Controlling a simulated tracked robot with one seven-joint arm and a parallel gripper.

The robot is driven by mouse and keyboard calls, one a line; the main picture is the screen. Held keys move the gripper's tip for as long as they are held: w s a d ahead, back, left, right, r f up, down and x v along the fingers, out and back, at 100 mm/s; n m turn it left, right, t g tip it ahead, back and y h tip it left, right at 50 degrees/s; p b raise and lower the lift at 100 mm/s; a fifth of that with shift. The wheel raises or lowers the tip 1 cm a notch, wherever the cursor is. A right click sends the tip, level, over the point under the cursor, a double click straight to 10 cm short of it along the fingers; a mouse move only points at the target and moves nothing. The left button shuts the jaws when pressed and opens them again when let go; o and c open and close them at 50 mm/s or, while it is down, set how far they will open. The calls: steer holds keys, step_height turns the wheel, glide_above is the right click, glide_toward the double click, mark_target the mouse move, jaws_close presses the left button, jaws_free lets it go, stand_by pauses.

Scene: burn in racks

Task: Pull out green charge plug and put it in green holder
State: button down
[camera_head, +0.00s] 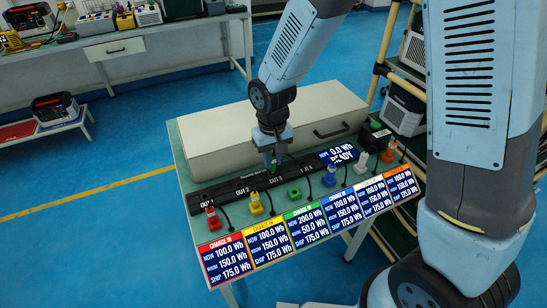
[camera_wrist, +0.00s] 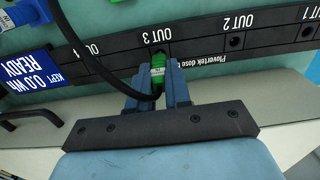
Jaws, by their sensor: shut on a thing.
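The green charge plug (camera_wrist: 158,68) is between the two blue-grey fingers of my gripper (camera_wrist: 159,88), which is shut on it. Its tip is at the OUT 3 socket of the black outlet strip (camera_wrist: 196,45); I cannot tell how deep it sits. A black cable loops beside the fingers. In the head view my gripper (camera_head: 274,155) points down at the strip (camera_head: 233,190), and the plug (camera_head: 273,167) shows only as a small green bit. The green holder (camera_head: 294,193) stands in front of the strip, above the green-headed CHARGE IN panel (camera_head: 304,228).
Red (camera_head: 213,220), yellow (camera_head: 255,205), blue (camera_head: 329,177) and white (camera_head: 360,168) pieces stand in the same row, with black cables between. A display reading 0.0 Wh READY (camera_head: 343,153) is on the strip. A large pale case (camera_head: 220,135) lies behind it.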

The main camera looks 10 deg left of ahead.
steer(key=shift+r, duration=0.15)
steer(key=shift+r, duration=0.9)
